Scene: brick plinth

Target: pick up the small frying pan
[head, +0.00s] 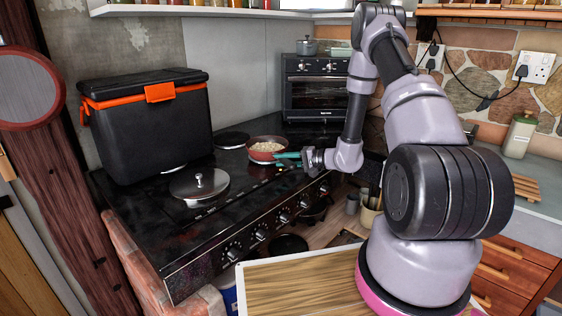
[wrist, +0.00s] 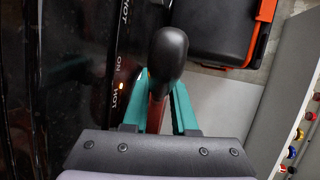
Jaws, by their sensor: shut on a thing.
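The small frying pan (head: 264,157) is reddish with pale, grainy food in it. It is at the back right of the black stove top in the head view. I cannot tell whether its base touches the stove. My gripper (head: 290,156) comes from the right, its teal fingers at the pan's right side. In the wrist view my gripper (wrist: 157,118) is shut around a narrow reddish part that ends in a black rounded grip (wrist: 168,52), which looks like the pan's handle. Most of the pan is hidden in that view.
A black cooler box with orange trim (head: 150,125) stands on the stove's left. A lidded pan (head: 199,184) sits at the front left. A toaster oven (head: 316,88) stands behind. Knobs line the stove's front edge. A utensil pot (head: 370,212) is at the right.

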